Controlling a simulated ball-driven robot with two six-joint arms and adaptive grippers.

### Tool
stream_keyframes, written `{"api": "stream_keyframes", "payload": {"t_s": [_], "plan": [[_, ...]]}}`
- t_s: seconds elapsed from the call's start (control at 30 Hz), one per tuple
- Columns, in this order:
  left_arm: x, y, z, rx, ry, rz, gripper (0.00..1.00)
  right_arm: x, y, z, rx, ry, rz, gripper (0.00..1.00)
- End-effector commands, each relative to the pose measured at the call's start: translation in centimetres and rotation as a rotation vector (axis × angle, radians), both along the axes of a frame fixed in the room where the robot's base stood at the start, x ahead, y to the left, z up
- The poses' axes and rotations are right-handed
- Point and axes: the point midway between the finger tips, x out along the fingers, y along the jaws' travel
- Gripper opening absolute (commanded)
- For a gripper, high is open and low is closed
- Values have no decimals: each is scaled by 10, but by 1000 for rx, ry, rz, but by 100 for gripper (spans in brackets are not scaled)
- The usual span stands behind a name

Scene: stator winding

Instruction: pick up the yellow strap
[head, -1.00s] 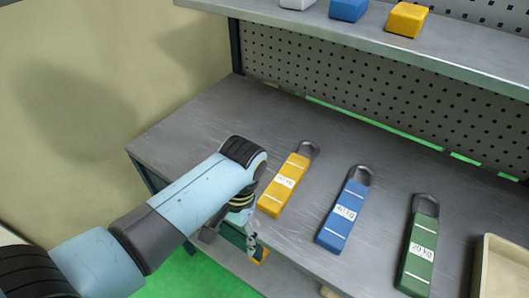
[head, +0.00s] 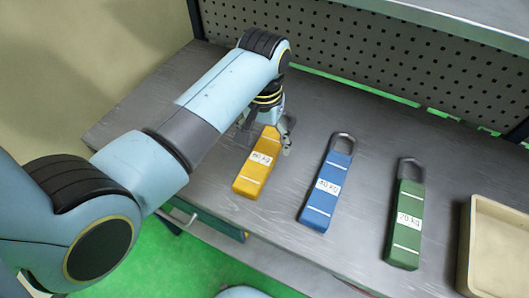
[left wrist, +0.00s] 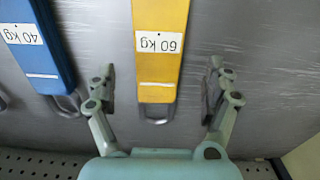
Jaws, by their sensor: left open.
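The yellow strap (head: 257,161) lies flat on the grey workbench, with a label that reads 60 kg. Its far end is hidden under my left gripper in the head view. My left gripper (head: 267,128) is above that end, pointing down. In the left wrist view the yellow strap (left wrist: 159,45) and its metal loop (left wrist: 156,112) lie between the two spread fingers of my left gripper (left wrist: 158,85). The fingers are open, with a gap on both sides, and hold nothing. My right gripper is not in view.
A blue strap (head: 326,190) marked 40 kg and a green strap (head: 406,220) lie to the right on the workbench (head: 350,130). A beige tray (head: 497,245) stands at the right edge. A perforated panel (head: 330,40) closes the back.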

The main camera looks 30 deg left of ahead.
Motion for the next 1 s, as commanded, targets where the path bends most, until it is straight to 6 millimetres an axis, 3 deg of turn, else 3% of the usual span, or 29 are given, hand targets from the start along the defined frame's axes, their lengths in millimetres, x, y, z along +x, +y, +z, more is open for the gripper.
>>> {"api": "stream_keyframes", "payload": {"t_s": [0.3, 0.57, 1.0], "plan": [[-1, -2, -44, 0, 2, 1, 85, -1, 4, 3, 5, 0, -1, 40], [-1, -2, -46, 0, 1, 1, 85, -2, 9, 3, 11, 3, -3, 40], [-1, -2, -46, 1, 2, 0, 27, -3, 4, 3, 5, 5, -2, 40]]}}
